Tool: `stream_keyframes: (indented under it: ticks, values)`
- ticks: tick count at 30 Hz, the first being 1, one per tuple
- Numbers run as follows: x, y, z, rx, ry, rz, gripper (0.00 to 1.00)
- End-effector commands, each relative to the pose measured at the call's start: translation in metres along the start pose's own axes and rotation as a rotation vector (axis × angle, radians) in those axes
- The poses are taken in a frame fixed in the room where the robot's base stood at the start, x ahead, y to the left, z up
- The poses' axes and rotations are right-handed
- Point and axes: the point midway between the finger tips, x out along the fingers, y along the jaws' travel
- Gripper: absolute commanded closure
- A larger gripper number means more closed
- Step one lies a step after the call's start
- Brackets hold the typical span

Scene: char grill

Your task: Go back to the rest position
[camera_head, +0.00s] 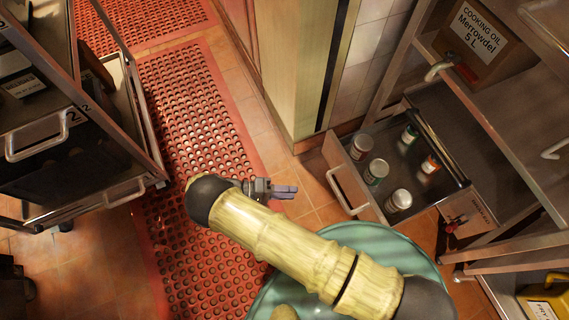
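My gripper (285,191) shows in the middle of the head view, at the end of my arm. It points right, over the tiled floor and left of an open drawer (345,181). Its two grey fingers lie close together, and at this size I cannot tell whether a gap is between them. I see nothing held at the fingertips. My pale yellow arm crosses the lower middle of the view and hides part of the floor.
The pulled-out drawer holds several small jars, among them a white-lidded one (398,200) and an orange one (431,163). A metal cart (141,120) stands at left. A cooking oil box (473,42) sits on the right shelf. Red perforated matting (185,100) covers clear floor.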

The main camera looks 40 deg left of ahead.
Motion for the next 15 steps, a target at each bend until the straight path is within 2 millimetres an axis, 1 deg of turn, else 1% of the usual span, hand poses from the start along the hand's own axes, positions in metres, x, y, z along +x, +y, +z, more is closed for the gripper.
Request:
stream_keyframes:
  ticks: [4,15]
  values:
    - [-0.0073,0.0000,0.0003,0.000,0.001,0.000,0.62]
    - [-0.0084,-0.0003,0.0008,-0.001,0.004,0.000,0.62]
